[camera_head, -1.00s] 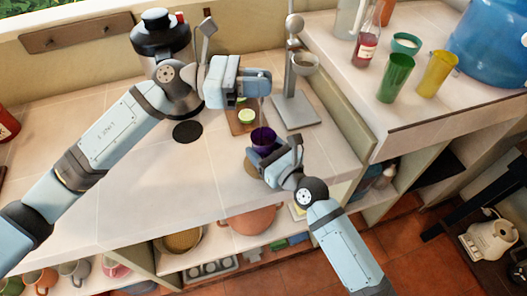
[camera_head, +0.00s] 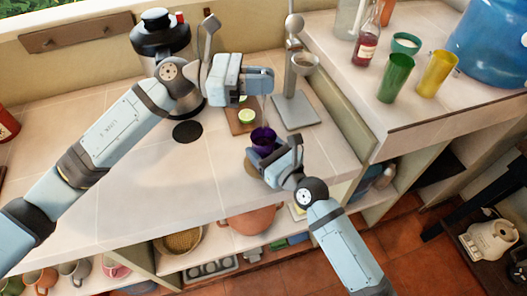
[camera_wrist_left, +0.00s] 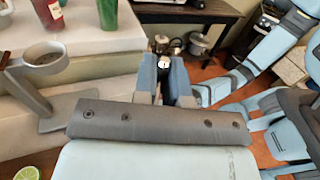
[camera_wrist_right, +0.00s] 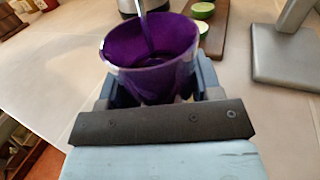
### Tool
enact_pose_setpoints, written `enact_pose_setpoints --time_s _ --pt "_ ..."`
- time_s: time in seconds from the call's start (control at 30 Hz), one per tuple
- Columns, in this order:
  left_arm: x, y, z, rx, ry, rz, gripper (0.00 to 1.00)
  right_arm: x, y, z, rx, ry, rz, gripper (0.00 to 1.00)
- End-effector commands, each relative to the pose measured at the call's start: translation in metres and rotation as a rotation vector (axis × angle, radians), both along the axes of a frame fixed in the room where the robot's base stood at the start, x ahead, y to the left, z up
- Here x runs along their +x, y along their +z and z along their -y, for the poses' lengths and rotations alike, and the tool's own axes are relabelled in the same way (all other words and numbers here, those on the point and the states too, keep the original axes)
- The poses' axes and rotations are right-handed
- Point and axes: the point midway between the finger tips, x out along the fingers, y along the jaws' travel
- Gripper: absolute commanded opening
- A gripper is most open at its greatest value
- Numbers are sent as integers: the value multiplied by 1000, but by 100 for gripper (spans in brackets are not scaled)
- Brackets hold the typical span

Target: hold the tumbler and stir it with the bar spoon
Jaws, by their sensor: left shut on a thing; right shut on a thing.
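The purple tumbler (camera_head: 263,138) stands upright near the middle of the counter. It fills the middle of the right wrist view (camera_wrist_right: 150,75). My right gripper (camera_head: 274,154) is shut around it from the near side. My left gripper (camera_head: 262,83) is above the tumbler, shut on the bar spoon. The spoon's thin shaft (camera_wrist_right: 146,32) runs down into the tumbler in the right wrist view, close to the far inner wall. Its end (camera_wrist_left: 163,62) shows between the left fingers in the left wrist view. The spoon's lower end is hidden inside the tumbler.
A wooden board (camera_head: 236,126) with cut lime (camera_head: 246,116) lies behind the tumbler. A grey stand (camera_head: 297,109) with a cup holder is to its right. A dark round coaster (camera_head: 187,131) lies left. Green (camera_head: 396,78) and yellow (camera_head: 437,73) cups stand on the raised counter.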

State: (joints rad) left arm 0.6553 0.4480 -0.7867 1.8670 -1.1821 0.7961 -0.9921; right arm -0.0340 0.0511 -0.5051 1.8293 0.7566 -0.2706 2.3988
Motion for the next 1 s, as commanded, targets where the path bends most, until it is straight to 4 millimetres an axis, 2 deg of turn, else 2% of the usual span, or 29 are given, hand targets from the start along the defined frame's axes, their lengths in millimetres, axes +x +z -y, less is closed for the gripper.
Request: enact_pose_setpoints --time_s 0.7,1.0 --pt "0 58 0 0 0 3 0 0 0 0 0 0 0 25" --pt "0 66 0 0 0 1 0 0 0 0 0 0 0 25"
